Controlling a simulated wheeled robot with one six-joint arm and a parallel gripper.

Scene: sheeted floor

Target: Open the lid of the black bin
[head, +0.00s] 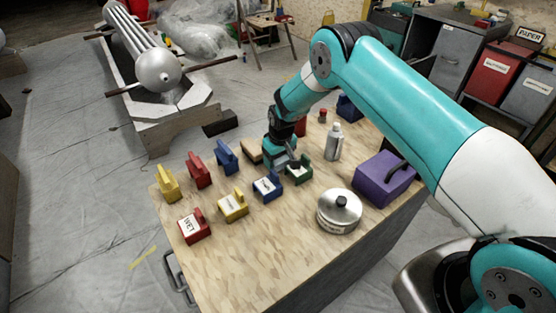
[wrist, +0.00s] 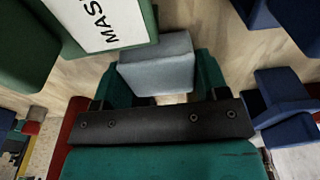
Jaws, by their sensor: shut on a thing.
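My gripper (head: 284,163) is low over the wooden table top, among small coloured boxes. In the wrist view its green fingers (wrist: 172,84) are shut on a grey block (wrist: 157,62). A green box (head: 299,172) with a white label is close beside the gripper; it also shows in the wrist view (wrist: 70,45), with the letters "MAS" visible. I cannot make out a black bin with a lid in either view.
The table (head: 285,240) carries several red, yellow and blue boxes, a silver lidded pot (head: 340,211), a grey bottle (head: 334,142) and a purple case (head: 385,178). A red bin (head: 492,70) stands at the back right.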

